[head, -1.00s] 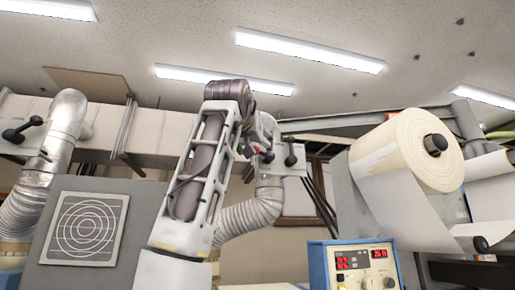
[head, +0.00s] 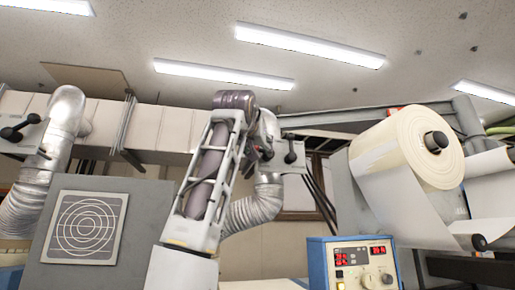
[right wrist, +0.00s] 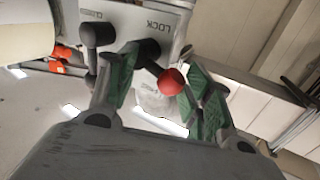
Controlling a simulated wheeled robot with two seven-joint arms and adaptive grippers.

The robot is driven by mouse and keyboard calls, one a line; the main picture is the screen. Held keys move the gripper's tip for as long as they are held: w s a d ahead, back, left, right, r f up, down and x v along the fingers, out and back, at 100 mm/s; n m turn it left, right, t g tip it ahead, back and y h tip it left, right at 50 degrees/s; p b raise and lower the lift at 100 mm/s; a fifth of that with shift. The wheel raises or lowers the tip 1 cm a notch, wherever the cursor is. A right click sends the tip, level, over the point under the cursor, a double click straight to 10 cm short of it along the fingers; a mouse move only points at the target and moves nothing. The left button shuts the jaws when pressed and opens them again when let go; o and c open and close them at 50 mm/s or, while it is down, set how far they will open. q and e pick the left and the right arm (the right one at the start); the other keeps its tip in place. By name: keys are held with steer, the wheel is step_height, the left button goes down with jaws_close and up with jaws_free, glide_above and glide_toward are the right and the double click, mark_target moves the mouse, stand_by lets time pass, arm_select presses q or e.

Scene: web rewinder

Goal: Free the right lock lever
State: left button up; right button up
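The right lock lever has a red ball knob (right wrist: 172,82) on a dark shaft, in the right wrist view. It sticks out from a pale plate (right wrist: 182,8) marked LOCK, which appears upside down. A second, black-knobbed handle (right wrist: 98,35) is on the same plate. My right gripper (right wrist: 161,66) is open, with its green-padded fingers on either side of the red knob. The knob looks close to one finger; I cannot tell if they touch. In the head view the plate (head: 298,166) stands just right of my right gripper (head: 264,148), which largely hides the lever. My left gripper is not in view.
A silver duct (head: 255,208) runs below the plate. A large paper roll (head: 405,150) and a blue-sided control box (head: 352,264) with red displays stand at the right. A similar lever plate (head: 22,138) and a grey panel (head: 140,230) are at the left.

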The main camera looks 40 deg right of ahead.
steer(key=shift+a, duration=0.15)
steer(key=c, duration=0.4)
steer(key=shift+w+a, duration=0.15)
steer(key=shift+w, duration=0.05)
steer(key=shift+c, duration=0.5)
steer(key=shift+s, duration=0.1)
